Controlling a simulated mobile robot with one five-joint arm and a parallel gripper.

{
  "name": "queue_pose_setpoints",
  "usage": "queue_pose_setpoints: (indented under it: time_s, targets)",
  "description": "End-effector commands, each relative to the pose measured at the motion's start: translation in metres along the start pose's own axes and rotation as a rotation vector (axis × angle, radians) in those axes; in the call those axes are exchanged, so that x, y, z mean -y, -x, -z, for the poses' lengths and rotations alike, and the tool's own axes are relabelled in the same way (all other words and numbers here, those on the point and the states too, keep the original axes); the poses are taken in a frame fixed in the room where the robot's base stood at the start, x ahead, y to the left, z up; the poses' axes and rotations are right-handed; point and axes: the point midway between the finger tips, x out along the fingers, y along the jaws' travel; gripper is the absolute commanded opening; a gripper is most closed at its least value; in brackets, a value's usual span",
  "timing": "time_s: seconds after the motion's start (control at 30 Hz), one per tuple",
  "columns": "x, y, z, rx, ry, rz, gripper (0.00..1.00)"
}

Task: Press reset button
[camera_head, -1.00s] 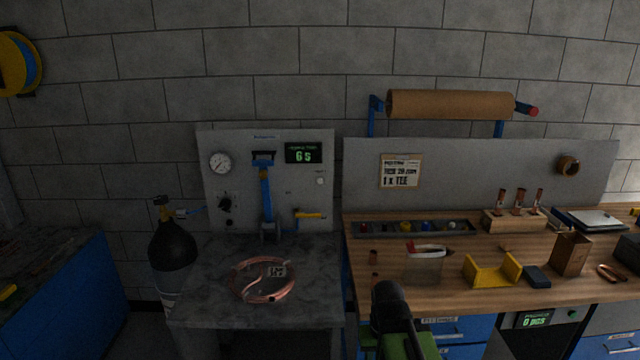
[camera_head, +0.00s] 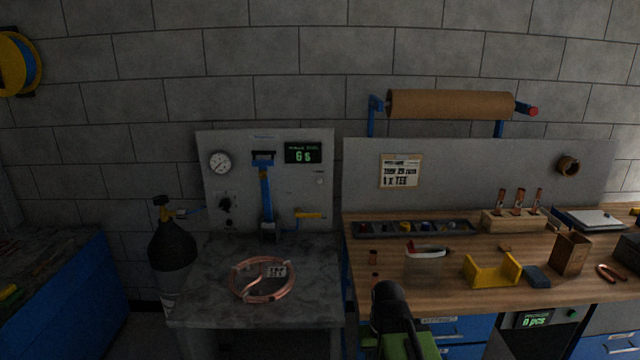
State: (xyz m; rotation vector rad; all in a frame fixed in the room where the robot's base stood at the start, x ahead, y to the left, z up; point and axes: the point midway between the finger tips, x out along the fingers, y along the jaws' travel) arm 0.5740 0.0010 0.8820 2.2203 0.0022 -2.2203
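A grey panel (camera_head: 300,205) stands at the back of the stone-topped bench. A small pale button (camera_head: 319,181) sits on it, below a dark display (camera_head: 303,152) with green digits that look like "6 s". I cannot read a label by the button, so I cannot tell if it is the reset button. A black and green part of my own arm (camera_head: 390,305) rises at the bottom edge, in front of the wooden bench. It is well below and to the right of the panel. No fingertips show, and nothing of mine touches the button.
A copper coil (camera_head: 240,286) with a tag lies on the stone bench. A blue lever (camera_head: 266,195) and a yellow-handled valve (camera_head: 310,215) stand before the panel. A black gas cylinder (camera_head: 172,245) is on the left. The wooden bench (camera_head: 455,288) holds several tools and parts.

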Motion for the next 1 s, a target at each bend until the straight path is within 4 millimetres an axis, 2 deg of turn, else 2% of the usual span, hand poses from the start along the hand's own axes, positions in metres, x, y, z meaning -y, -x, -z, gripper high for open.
queue_pose_setpoints:
  time_s: [0.87, 1.0]
  targets:
    - [0.000, 0.000, 0.000, 0.000, 0.000, 0.000, 0.00]
    - [0.000, 0.010, 0.000, 0.000, 0.000, 0.000, 0.00]
